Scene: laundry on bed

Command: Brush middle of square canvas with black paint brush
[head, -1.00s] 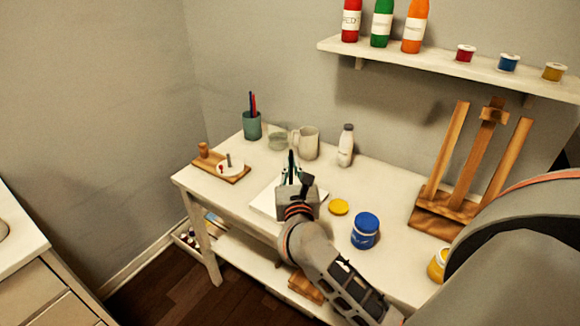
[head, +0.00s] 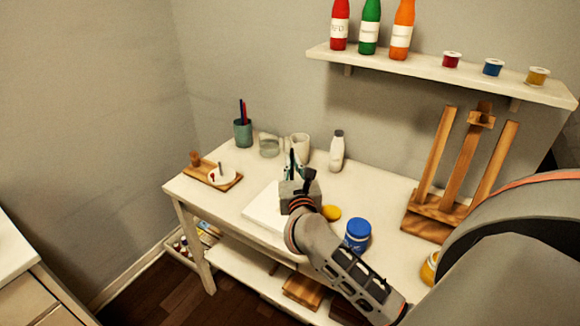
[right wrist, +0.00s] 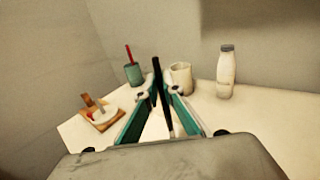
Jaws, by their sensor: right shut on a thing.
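The square canvas (head: 262,207) is a white flat square lying on the white table, left of my right gripper in the head view. My right gripper (head: 292,170) is over the canvas's right side, its teal fingers pointing toward the back of the table. In the right wrist view, my right gripper (right wrist: 157,96) is shut on a thin black stick, the black paint brush (right wrist: 156,72), which stands up between the fingers. The brush's lower end and any contact with the canvas are hidden. My left gripper is not in view.
A wooden board with a white dish (head: 222,176), a pen cup (head: 243,132), a glass jar (head: 269,145), a mug (head: 300,146) and a white bottle (head: 336,152) stand behind. A blue jar (head: 357,236), yellow lid (head: 331,212) and wooden easel (head: 435,222) are to the right.

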